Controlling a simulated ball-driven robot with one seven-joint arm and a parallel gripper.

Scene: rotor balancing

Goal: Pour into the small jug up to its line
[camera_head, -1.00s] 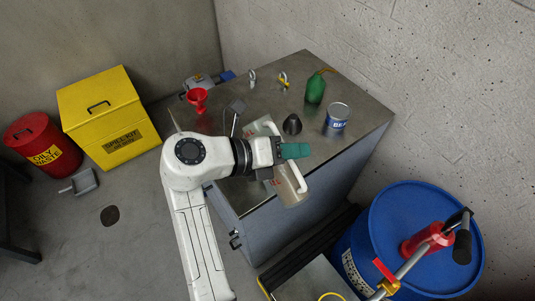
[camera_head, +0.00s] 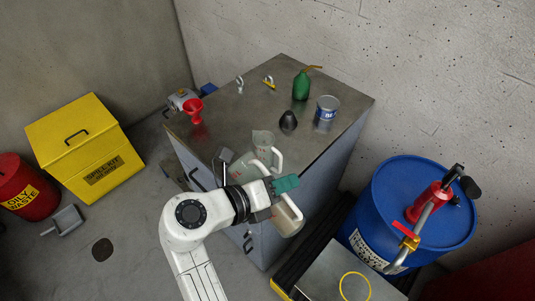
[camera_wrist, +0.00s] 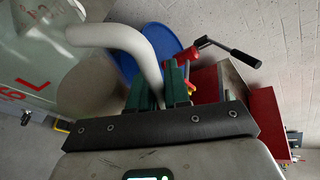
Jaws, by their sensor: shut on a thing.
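My gripper (camera_head: 286,184), with green fingers, is shut on the white handle of a larger translucent jug (camera_head: 287,220), in front of the cabinet edge. In the wrist view the handle (camera_wrist: 135,45) runs to the green fingers (camera_wrist: 160,85), and the jug's wall (camera_wrist: 35,60) bears red markings. My gripper hides the larger jug's middle; a translucent part also shows to its left. The small jug's line and level cannot be made out.
A blue drum (camera_head: 390,195) with a red pump is at right. Yellow spill-kit box (camera_head: 85,150) is at left.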

